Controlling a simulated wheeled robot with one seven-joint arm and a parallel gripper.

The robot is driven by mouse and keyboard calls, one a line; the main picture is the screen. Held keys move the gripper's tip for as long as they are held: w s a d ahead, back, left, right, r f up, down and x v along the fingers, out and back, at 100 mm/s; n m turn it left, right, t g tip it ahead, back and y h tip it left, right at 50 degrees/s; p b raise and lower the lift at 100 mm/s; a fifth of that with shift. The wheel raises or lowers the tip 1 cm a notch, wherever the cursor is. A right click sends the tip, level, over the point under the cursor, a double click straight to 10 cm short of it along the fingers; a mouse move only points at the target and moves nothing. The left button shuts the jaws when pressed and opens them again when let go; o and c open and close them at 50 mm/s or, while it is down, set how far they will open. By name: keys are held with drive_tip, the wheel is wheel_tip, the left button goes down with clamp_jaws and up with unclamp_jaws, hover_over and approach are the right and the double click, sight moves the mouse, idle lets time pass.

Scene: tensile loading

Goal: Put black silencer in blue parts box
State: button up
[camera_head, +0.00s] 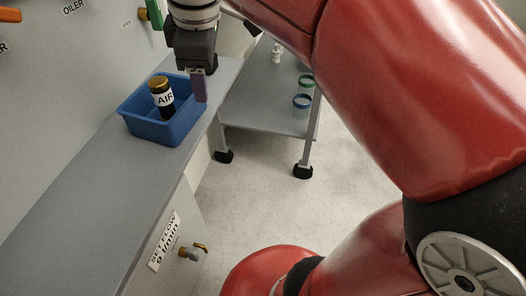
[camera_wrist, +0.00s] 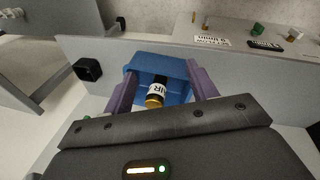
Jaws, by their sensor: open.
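The blue parts box (camera_head: 141,124) sits on the grey ledge in the head view; it also shows in the wrist view (camera_wrist: 143,64). The black silencer (camera_head: 167,112), with a brass-coloured cap and a white label reading "AIR", stands tilted inside the box. It also shows in the wrist view (camera_wrist: 158,90), between my fingers in the picture. My gripper (camera_head: 200,88) is above the right side of the box. In the wrist view my gripper (camera_wrist: 160,90) has its purple fingers wide apart and empty, and the silencer is apart from both.
The grey ledge (camera_head: 80,200) is clear in front of the box. A wheeled cart (camera_head: 255,115) with small green-rimmed and blue-rimmed containers (camera_head: 302,100) stands to the right. The panel wall with labels rises at the left. A brass valve (camera_head: 195,250) protrudes below the ledge.

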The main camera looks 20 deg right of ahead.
drive_tip(key=s+d+f+m+t, duration=0.1)
drive_tip(key=s+d+f+m, duration=0.2)
drive_tip(key=s+f+m, duration=0.2)
drive_tip(key=s+d+f+m+t, duration=0.1)
drive_tip(key=s+d+f+m, duration=0.2)
drive_tip(key=s+f+m, duration=0.3)
wheel_tip(320, 180, down, 3)
drive_tip(key=shift+s+f+m+t, duration=0.15)
drive_tip(key=shift+s+m+t, duration=0.2)
drive_tip(key=shift+m, duration=0.85)
drive_tip(key=shift+d, duration=0.1)
